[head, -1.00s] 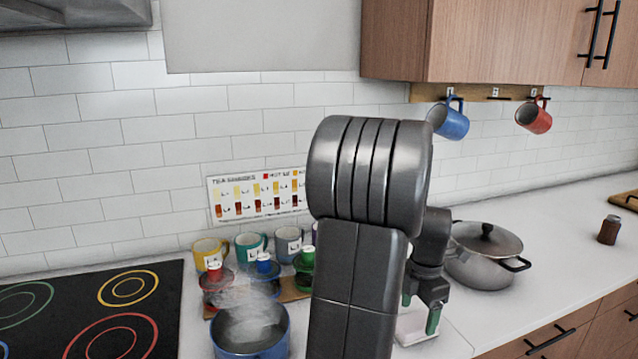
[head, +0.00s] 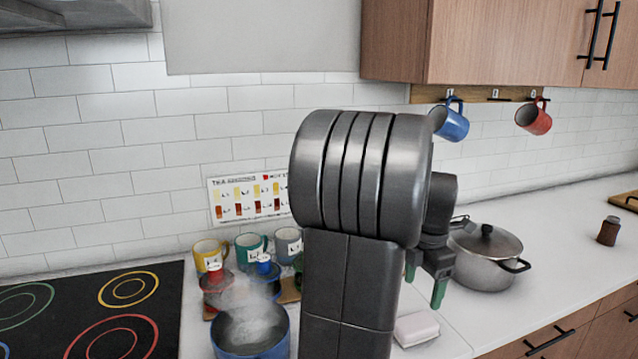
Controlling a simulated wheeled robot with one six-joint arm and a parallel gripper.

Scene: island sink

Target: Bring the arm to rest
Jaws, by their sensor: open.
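My gripper (head: 425,279) is in the head view, right of my large grey arm links. It points down with green-tipped fingers apart, open and with nothing seen between them. It hangs above the counter, left of the steel pot and above a small white block. My arm is folded upright in the middle of the view and hides part of the counter and wall behind it.
A lidded steel pot (head: 484,255) stands right of my gripper. The white block (head: 416,328) lies below it. A steaming blue pot (head: 250,336), labelled mugs (head: 249,249) and a black cooktop (head: 90,310) are at left. Blue (head: 452,124) and red (head: 533,119) mugs hang on the wall.

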